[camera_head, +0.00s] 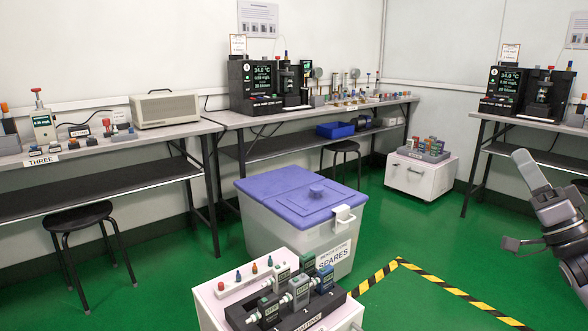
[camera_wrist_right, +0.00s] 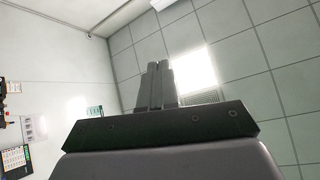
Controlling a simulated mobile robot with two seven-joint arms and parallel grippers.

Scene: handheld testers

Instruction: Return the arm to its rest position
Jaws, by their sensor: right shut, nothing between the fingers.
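My right gripper (camera_head: 521,157) is at the right edge of the head view, raised above the floor and pointing up and to the left. In the right wrist view its two fingers (camera_wrist_right: 156,70) are together, with nothing between them. It touches nothing that I can see. My left arm and gripper are not in the head view.
A white cabinet (camera_head: 215,305) holding several handheld testers stands in front, with a lidded SPARES bin (camera_head: 265,225) behind it. Benches (camera_head: 180,130) line the wall. A right-hand bench (camera_head: 500,122) stands behind my right arm. Green floor (camera_head: 420,250) with striped tape is clear between.

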